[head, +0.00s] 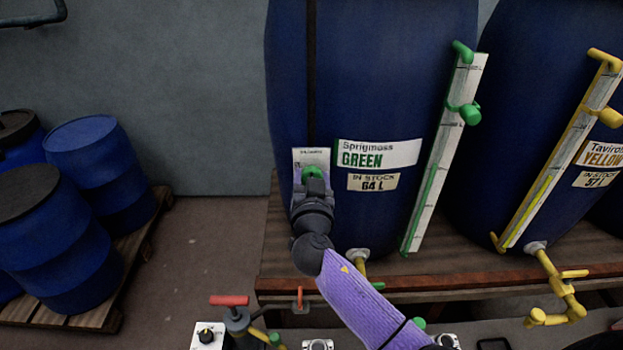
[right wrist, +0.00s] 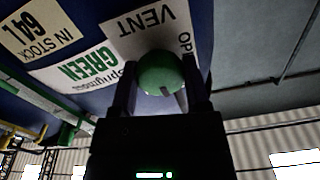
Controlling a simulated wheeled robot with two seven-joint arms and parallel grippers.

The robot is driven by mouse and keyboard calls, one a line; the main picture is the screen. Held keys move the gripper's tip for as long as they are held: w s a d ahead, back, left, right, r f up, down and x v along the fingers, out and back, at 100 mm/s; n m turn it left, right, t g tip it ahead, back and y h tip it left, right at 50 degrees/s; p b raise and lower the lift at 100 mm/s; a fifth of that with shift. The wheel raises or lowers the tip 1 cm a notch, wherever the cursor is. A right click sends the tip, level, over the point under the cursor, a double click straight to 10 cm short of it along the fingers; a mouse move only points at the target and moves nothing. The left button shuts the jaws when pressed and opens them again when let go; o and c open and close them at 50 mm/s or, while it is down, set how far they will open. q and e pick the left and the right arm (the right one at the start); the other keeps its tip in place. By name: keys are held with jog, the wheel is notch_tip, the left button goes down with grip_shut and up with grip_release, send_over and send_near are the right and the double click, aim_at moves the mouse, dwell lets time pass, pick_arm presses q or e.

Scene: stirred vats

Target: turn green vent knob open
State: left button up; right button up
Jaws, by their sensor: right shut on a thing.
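The green vent knob (right wrist: 160,74) sits between the two fingers of my right gripper (right wrist: 160,95) in the right wrist view, with a white plate lettered VENT (right wrist: 138,28) behind it. In the head view the knob (head: 313,173) shows as a small green piece above my right gripper (head: 314,184), on the front of the blue vat (head: 370,80) labelled Sprigmoss GREEN. My right gripper is shut on the knob. My left gripper is not in view.
A sight gauge with green fittings (head: 470,112) stands right of the label. A vat labelled YELLOW (head: 520,110) is beside it on the wooden stand (head: 440,278). Blue drums (head: 88,150) stand at left.

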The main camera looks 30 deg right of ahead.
jog(key=shift+n, duration=0.5)
jog(key=shift+n+b, duration=0.4)
jog(key=shift+n, duration=0.8)
jog(key=n, duration=0.4)
jog(key=shift+n, duration=0.3)
jog(key=n, duration=0.3)
jog(key=shift+n, duration=0.3)
jog(key=n+p, duration=0.1)
jog(key=n, duration=0.3)
jog(key=shift+n, duration=1.1)
